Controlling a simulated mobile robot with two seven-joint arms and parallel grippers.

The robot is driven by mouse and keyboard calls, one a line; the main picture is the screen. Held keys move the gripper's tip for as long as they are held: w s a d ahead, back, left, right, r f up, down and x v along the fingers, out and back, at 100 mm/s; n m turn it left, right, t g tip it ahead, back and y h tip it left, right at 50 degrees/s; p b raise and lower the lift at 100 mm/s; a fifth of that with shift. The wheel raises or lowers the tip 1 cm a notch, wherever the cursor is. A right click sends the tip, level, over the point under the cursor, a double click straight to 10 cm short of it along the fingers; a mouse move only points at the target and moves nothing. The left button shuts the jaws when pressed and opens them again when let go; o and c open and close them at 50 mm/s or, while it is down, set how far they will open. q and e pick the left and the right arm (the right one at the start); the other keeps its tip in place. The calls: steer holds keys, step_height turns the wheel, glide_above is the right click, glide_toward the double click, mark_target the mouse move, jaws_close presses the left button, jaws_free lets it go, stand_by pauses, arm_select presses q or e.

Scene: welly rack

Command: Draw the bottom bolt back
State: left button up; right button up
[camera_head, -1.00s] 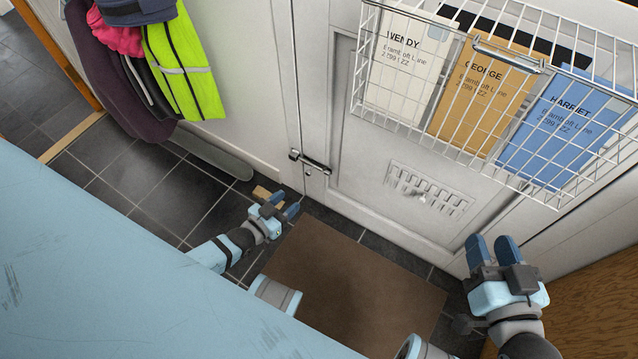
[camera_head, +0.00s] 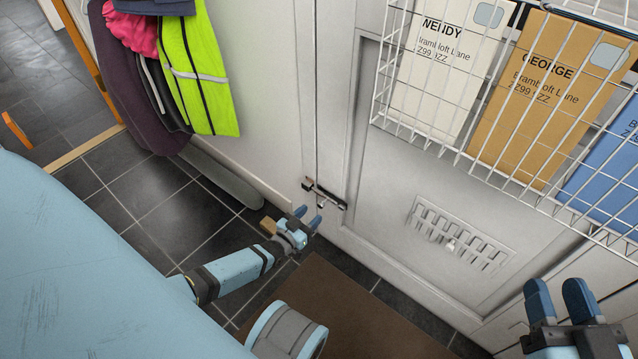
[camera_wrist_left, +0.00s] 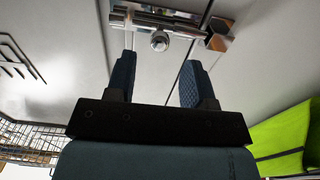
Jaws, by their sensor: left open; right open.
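The bottom bolt (camera_head: 325,193) is a small metal slide bolt low on the white door, crossing the seam between door and frame. It also shows in the left wrist view (camera_wrist_left: 165,22), with a round knob (camera_wrist_left: 160,41) and a squarish keeper (camera_wrist_left: 220,34) to the right. My left gripper (camera_head: 309,218) is open just below the bolt in the head view. In the left wrist view its two blue fingers (camera_wrist_left: 157,80) are apart, with nothing between them, and the knob lies beyond the tips. My right gripper (camera_head: 559,296) is open and empty in front of the door at lower right.
A white wire basket (camera_head: 440,143) with several large envelopes hangs on the door above a vent grille (camera_head: 458,236). Coats (camera_head: 185,70) hang on the left. A brown mat (camera_head: 350,315) lies on dark tiles. A wooden block (camera_head: 268,225) sits near my left gripper.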

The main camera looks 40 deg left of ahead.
mark_target(320, 207)
arm_select(q)
steer(key=shift+w+d+b, duration=0.2)
steer(key=shift+w+b, duration=0.5)
steer(key=shift+w, duration=1.65)
arm_select(e)
steer(key=shift+w+d+r+n+t, duration=0.15)
steer(key=shift+w+d+n+t, duration=0.2)
steer(key=shift+n, duration=0.35)
arm_select(q)
jaws_close()
steer(key=shift+d, duration=0.1)
arm_select(e)
steer(key=shift+r, duration=0.1)
